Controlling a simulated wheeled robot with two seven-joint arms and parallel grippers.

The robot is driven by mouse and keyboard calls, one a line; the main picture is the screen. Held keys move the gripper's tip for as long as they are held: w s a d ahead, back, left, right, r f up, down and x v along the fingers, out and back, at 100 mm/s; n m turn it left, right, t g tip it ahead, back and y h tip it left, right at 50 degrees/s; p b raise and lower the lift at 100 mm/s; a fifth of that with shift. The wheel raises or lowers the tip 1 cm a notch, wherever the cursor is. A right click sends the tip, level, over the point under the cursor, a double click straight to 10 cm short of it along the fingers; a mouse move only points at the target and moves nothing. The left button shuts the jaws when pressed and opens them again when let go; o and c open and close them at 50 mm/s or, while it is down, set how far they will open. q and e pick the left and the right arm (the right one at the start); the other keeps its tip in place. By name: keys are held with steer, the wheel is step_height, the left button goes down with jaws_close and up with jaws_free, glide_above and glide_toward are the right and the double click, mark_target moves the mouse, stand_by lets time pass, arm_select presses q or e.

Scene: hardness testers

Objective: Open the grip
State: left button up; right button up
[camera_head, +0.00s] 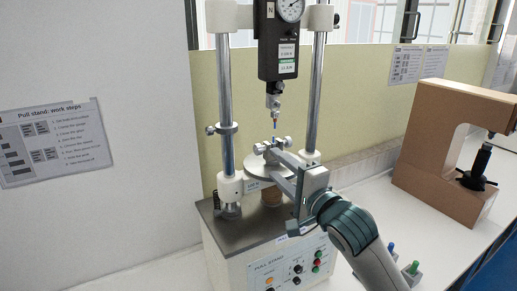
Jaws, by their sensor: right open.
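The pull stand (240,235) is a bench machine with two steel columns and a control panel on its front. Its lower grip (272,147), a small metal clamp with a screw at each side, sits above a round pale plate between the columns. A thin blue-and-orange piece stands upright just above this grip, below the upper hook. My right gripper (279,161) comes in from the lower right, and its fingers reach up to the grip. Its jaws are apart; I cannot tell whether they touch the grip. My left gripper is out of view.
A black force gauge (280,40) with a dial hangs over the grip. A brown C-shaped tester (430,140) stands at the right. Small blue- and green-topped items (411,270) are on the white bench near my forearm. A work-steps sheet (55,142) is on the left wall.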

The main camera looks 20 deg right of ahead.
mark_target(261, 151)
steer(key=w+p, duration=0.1)
steer(key=w, duration=0.2)
steer(key=w+a+p, duration=0.1)
steer(key=w, duration=0.1)
steer(key=w+p, duration=0.1)
steer(key=w, duration=0.2)
steer(key=shift+w+a+r, duration=0.25)
steer(key=shift+w+a, duration=0.05)
steer(key=shift+w+a+f+p, duration=0.15)
steer(key=shift+w+p, duration=0.25)
steer(key=shift+w, duration=0.4)
steer(key=shift+c, duration=0.3)
steer(key=c, duration=1)
